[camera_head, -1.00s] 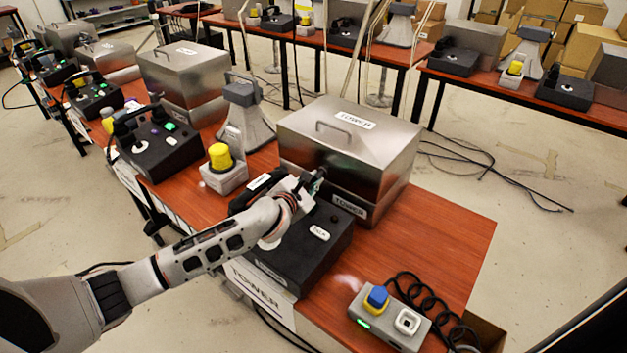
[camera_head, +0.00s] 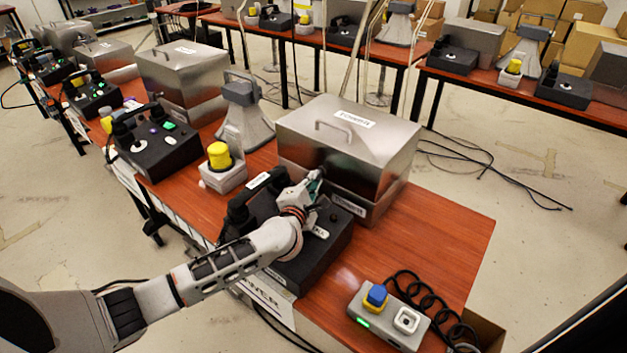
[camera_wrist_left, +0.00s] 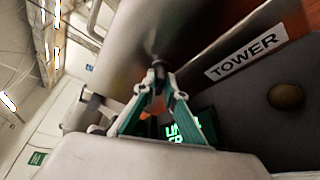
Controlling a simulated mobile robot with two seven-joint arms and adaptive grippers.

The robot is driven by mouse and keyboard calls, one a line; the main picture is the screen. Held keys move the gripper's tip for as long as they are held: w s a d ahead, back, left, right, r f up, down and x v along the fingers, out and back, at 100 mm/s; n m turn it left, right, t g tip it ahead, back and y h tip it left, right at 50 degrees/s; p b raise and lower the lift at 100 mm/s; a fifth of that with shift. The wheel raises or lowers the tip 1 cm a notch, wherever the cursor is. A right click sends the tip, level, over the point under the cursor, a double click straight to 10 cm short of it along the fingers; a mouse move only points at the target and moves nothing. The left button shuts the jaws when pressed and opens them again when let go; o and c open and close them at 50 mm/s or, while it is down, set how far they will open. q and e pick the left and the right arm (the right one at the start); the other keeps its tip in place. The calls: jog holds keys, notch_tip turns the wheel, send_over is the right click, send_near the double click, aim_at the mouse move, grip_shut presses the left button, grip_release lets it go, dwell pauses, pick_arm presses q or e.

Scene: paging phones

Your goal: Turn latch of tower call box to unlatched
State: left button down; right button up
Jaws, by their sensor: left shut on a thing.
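The tower call box is a steel box (camera_head: 392,146) with a top handle and TOWER labels, standing behind a black phone base (camera_head: 312,268). My left gripper (camera_head: 317,180) reaches across the base to the box's front face. In the left wrist view, its green-sided fingers (camera_wrist_left: 158,88) are shut on the latch, a small dark knob (camera_wrist_left: 157,66) on the steel front. In the head view the hand largely hides the latch. Which way the latch is turned cannot be told. The front TOWER label (camera_wrist_left: 246,52) is right of the fingers. My right gripper is out of view.
A grey unit with a blue-and-yellow button (camera_head: 376,297) and coiled cord lies at the table's front right. A yellow beacon (camera_head: 220,157) and a grey horn (camera_head: 243,112) stand left of the box. The red-brown tabletop (camera_head: 450,230) is bare on the right.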

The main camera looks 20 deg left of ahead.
pick_arm(q)
jog(key=shift+f+m, duration=0.15)
jog(key=shift+m, duration=0.25)
jog(key=shift+t, duration=0.3)
jog(key=c, duration=2.1)
grip_release()
